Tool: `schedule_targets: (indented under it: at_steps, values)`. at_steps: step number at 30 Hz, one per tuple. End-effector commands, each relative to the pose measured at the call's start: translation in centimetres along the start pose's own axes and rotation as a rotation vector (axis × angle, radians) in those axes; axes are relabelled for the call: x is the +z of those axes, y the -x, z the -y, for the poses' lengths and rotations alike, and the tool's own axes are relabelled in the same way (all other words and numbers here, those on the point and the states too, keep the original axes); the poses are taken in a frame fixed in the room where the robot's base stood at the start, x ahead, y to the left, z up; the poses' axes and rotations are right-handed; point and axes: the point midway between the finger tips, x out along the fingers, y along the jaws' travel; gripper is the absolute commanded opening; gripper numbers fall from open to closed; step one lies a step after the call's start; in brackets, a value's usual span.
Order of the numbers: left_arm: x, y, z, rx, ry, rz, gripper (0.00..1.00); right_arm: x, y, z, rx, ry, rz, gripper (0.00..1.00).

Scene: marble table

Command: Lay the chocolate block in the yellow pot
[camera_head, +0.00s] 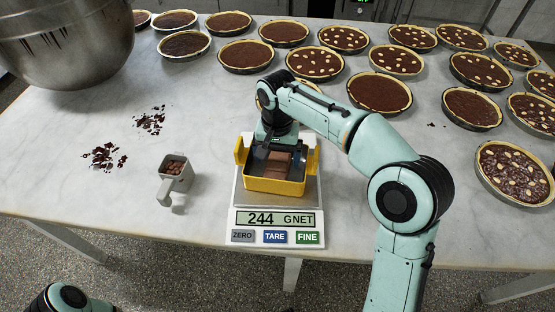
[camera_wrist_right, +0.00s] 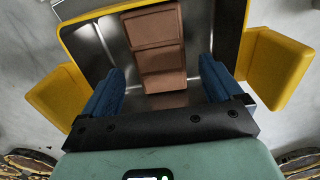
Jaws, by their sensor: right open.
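The yellow pot (camera_head: 274,186) sits on the kitchen scale, with a yellow handle at each side. The wrist view shows its metal inside and yellow rim (camera_wrist_right: 82,17). The brown chocolate block (camera_head: 279,165), with grooved segments, lies inside the pot; it also shows in the wrist view (camera_wrist_right: 155,45). My right gripper (camera_head: 277,158) is over and partly inside the pot. In the wrist view its blue fingers (camera_wrist_right: 160,85) stand apart on either side of the block, with visible gaps. The block's near end is partly hidden by the gripper body. My left gripper is out of the picture.
The scale (camera_head: 246,215) reads 244. A small grey cup (camera_head: 175,173) with brown pieces stands left of it, near chocolate crumbs (camera_head: 104,157). A metal bowl (camera_head: 70,40) is at the far left. Several chocolate tarts (camera_head: 380,93) fill the back and right.

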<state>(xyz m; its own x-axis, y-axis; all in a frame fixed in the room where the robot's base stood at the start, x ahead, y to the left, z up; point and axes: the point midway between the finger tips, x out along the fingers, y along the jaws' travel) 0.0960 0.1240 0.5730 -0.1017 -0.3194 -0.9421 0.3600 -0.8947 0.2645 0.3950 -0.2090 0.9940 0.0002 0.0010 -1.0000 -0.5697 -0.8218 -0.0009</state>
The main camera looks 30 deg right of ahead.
Motion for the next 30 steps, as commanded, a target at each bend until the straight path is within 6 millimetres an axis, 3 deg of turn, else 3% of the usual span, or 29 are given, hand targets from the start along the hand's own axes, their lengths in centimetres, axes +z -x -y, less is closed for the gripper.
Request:
schedule_targets:
  at_steps: [6,12,18,30]
  values:
    - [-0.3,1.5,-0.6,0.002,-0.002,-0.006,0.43,-0.1,5.3,0.1,-0.003,0.0,-0.003,0.93]
    - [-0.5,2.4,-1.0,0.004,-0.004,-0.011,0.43,-0.1,8.4,0.1,-0.002,0.0,-0.002,0.93]
    - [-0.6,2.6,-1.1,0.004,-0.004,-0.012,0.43,0.0,9.3,0.0,0.0,-0.001,0.0,0.93]
    - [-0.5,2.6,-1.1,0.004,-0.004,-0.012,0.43,0.0,9.3,0.0,0.001,0.0,0.0,0.93]
